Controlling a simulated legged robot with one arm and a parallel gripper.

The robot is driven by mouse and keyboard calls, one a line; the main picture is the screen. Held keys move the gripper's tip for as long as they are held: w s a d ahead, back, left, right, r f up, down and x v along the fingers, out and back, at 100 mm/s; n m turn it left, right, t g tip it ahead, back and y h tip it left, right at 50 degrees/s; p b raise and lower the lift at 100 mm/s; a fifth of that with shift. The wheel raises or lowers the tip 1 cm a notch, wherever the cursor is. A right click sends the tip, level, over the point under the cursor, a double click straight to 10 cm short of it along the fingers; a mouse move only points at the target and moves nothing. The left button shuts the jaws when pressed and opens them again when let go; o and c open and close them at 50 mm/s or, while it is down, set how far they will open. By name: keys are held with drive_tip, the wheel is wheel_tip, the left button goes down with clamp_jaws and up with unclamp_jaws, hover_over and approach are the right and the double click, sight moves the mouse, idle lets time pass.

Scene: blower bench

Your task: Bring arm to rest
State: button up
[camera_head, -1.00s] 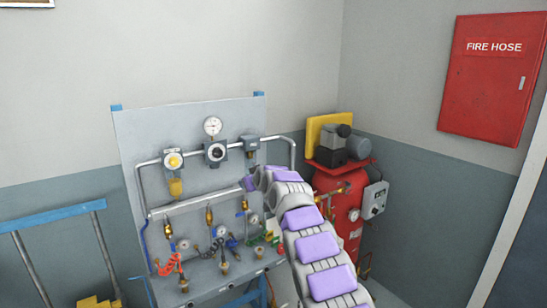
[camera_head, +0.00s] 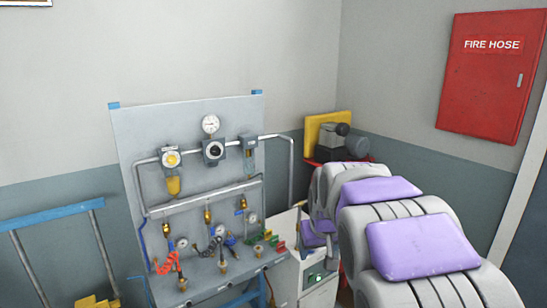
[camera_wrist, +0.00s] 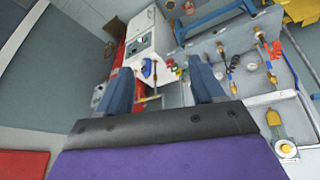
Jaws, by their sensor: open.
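My arm, grey with purple pads, fills the lower right of the head view and is folded up close to the camera. My gripper (camera_wrist: 162,88) shows in the wrist view, with two blue-grey fingers spread apart and nothing between them. In the head view the gripper's fingers cannot be made out clearly. The blower bench (camera_head: 130,135) is a grey panel with gauges, pipes and valves, left of my arm. It shows tilted at the right of the wrist view (camera_wrist: 240,50). The gripper appears apart from it.
A red machine with a yellow guard (camera_head: 322,128) stands behind my arm, mostly hidden. A white cabinet (camera_head: 285,225) stands beside the bench. A red fire hose box (camera_head: 490,80) hangs on the right wall. A blue rail (camera_head: 50,217) is at the left.

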drive_tip(key=s+d+f+g, duration=0.1)
drive_tip(key=s+f+g, duration=0.1)
drive_tip(key=s, duration=1.1)
drive_tip(key=s+d+f+m+g, duration=0.1)
drive_tip(key=s+f, duration=0.4)
drive_tip(key=s, duration=0.8)
drive_tip(key=s+d+f+m+g, duration=0.1)
drive_tip(key=s+f+g, duration=0.2)
drive_tip(key=s, duration=1.1)
drive_tip(key=shift+f+b, duration=0.25)
drive_tip(key=shift+b, duration=0.2)
